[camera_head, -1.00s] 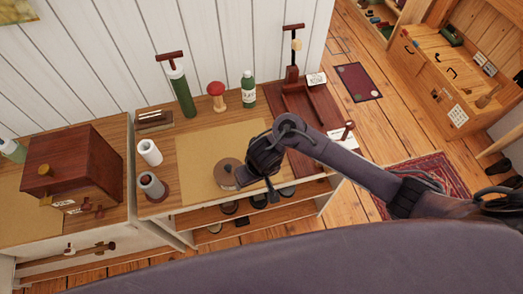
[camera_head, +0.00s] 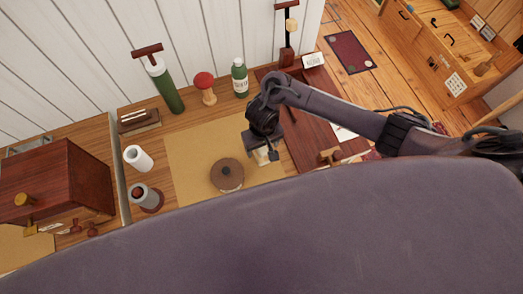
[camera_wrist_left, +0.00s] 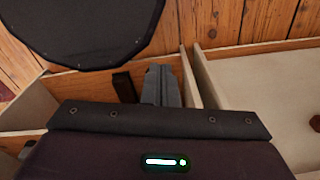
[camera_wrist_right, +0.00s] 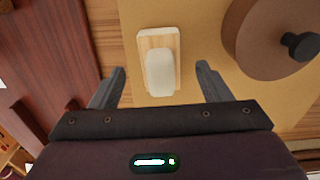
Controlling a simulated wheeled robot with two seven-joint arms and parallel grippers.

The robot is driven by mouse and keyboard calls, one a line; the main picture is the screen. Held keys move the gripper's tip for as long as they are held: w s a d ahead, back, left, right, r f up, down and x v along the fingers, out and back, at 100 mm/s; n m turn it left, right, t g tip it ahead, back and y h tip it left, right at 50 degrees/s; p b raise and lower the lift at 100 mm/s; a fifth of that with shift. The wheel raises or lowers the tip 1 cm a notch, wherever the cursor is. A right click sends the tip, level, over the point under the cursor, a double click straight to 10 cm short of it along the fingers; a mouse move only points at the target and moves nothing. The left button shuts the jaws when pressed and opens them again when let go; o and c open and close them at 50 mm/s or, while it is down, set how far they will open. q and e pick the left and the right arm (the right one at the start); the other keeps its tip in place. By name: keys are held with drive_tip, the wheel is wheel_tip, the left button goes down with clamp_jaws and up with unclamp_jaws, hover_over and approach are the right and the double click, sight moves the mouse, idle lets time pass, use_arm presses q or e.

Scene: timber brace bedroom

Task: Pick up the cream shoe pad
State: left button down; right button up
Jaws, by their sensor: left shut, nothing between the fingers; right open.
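The cream shoe pad (camera_wrist_right: 160,75), a soft pale block on a light wooden back, lies on the tan mat in the right wrist view. In the head view only part of it (camera_head: 262,157) shows below my right gripper (camera_head: 262,143). My right gripper is open above the bench, with its fingers (camera_wrist_right: 161,70) on either side of the pad and visible gaps on both sides; contact is not seen. My left gripper (camera_wrist_left: 150,72) is shut and empty near a pale wooden shelf or drawer edge in the left wrist view, and is outside the head view.
A round brown tin (camera_head: 227,175) with a dark knob stands just left of the pad. White and grey cylinders (camera_head: 138,158), a green bottle (camera_head: 240,79), a red mushroom-shaped thing (camera_head: 207,88) and a green tube (camera_head: 165,87) stand around the mat (camera_head: 190,150). A dark red board (camera_head: 300,130) lies right.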

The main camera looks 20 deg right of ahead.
sight(262, 150)
wheel_tip(262, 150, down, 3)
drive_tip(key=shift+w+r, duration=0.15)
drive_tip(key=shift+r, duration=0.05)
drive_tip(key=shift+f, duration=0.3)
drive_tip(key=c, duration=1)
use_arm(q)
drive_tip(key=shift+w+f, duration=0.1)
drive_tip(key=shift+w, duration=0.7)
use_arm(e)
drive_tip(key=shift+c, duration=0.6)
drive_tip(key=shift+r, duration=0.15)
